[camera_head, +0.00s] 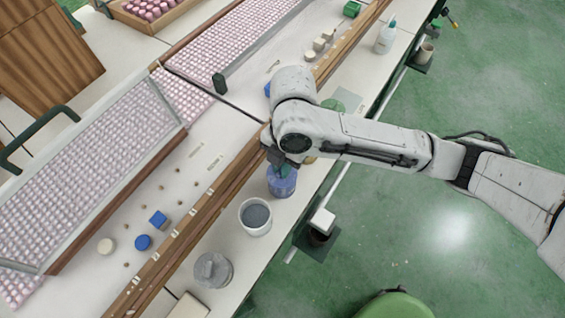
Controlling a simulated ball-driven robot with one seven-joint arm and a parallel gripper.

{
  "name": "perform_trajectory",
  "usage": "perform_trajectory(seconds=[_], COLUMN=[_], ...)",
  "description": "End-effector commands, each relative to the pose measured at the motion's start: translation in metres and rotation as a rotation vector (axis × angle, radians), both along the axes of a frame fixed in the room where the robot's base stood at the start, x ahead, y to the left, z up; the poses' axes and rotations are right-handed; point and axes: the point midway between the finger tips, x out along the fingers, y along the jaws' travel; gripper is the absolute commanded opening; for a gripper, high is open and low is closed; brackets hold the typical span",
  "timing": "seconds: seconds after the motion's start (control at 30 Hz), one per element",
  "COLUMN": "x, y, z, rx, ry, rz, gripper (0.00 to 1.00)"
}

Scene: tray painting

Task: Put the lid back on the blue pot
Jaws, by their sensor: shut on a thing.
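The blue pot (283,186) stands on the pale bench strip, right of the long wooden rails and behind an open white pot. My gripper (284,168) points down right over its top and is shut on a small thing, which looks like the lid. My wrist and fingers hide most of the held thing and the mouth of the pot. I cannot tell whether the lid touches the rim.
The white pot (255,217) with grey-blue contents and a grey lidded pot (212,271) stand nearby. A blue block (158,219) and a blue round piece (142,242) lie left of the rails.

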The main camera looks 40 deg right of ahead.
Motion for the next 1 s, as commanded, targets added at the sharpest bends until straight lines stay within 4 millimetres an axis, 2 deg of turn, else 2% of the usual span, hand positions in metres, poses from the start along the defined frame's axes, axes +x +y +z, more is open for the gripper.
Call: perform_trajectory(seconds=[0.27, 0.3, 0.5, 0.6, 0.77, 1.0], x=[-0.0001, -0.0001, -0.0001, -0.0001, -0.0001, -0.0001], y=[0.0002, 0.0002, 0.0002, 0.0002, 0.0002, 0.0002], z=[0.0001, 0.0001, 0.0, 0.0, 0.0, 0.0], rx=[0.0, 0.0, 0.0, 0.0, 0.0, 0.0], ry=[0.0, 0.0, 0.0, 0.0, 0.0, 0.0], rz=[0.0, 0.0, 0.0, 0.001, 0.0, 0.0], gripper=[0.0, 0.14, 0.34, 0.42, 0.42, 0.65])
